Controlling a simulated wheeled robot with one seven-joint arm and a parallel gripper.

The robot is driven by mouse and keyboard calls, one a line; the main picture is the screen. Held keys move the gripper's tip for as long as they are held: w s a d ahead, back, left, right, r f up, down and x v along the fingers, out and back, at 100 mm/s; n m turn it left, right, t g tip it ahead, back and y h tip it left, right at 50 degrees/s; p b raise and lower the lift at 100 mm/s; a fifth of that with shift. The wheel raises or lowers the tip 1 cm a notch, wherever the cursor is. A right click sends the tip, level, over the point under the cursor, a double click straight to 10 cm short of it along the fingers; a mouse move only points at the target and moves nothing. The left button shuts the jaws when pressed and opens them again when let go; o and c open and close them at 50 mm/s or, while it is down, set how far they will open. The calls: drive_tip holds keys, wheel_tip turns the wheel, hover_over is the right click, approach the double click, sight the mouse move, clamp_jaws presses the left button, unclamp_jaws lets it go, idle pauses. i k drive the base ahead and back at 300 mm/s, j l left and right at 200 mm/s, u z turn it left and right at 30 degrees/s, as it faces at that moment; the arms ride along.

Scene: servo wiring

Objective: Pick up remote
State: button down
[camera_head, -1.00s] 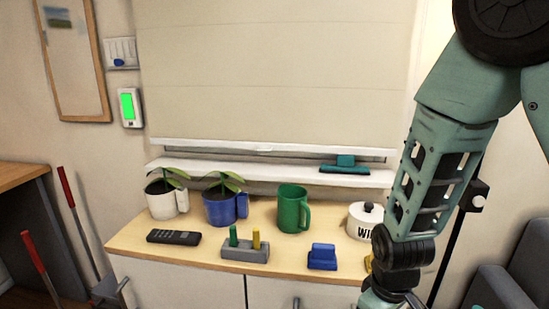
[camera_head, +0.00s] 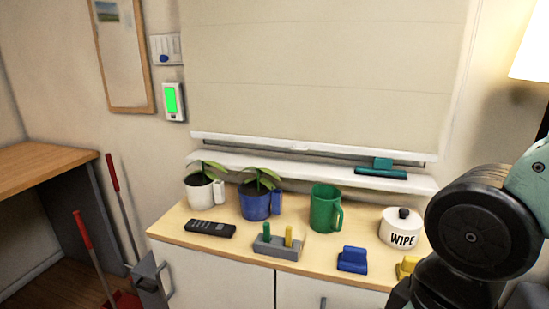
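The remote (camera_head: 209,228) is a dark, flat handset with buttons. It lies on the left part of the wooden cabinet top, near the front edge, in front of the white plant pot. Nothing covers it. Part of my arm shows at the lower right of the head view, well to the right of the remote. My gripper itself is out of the picture, so what it holds is not shown.
Behind the remote stand a white pot (camera_head: 199,195) and a blue pot (camera_head: 256,206) with plants. To its right are a grey holder with pegs (camera_head: 276,247), a green mug (camera_head: 323,209), a blue block (camera_head: 352,260) and a WIPE tub (camera_head: 401,231). Red-handled tools lean left of the cabinet.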

sight(217, 229)
drive_tip(key=j+z, duration=0.15)
drive_tip(key=j, duration=1.35)
drive_tip(key=i+j, duration=0.15)
drive_tip(key=j, duration=0.3)
drive_tip(key=i+j+z, duration=0.1)
drive_tip(key=j, duration=0.35)
drive_tip(key=i+j+z, duration=0.1)
drive_tip(key=j, duration=0.35)
drive_tip(key=i+j, duration=0.2)
drive_tip(key=j, duration=0.3)
drive_tip(key=i+j+z, duration=0.1)
drive_tip(key=j, duration=0.35)
drive_tip(key=i+j, duration=0.15)
drive_tip(key=j, duration=0.35)
drive_tip(key=z, duration=0.05)
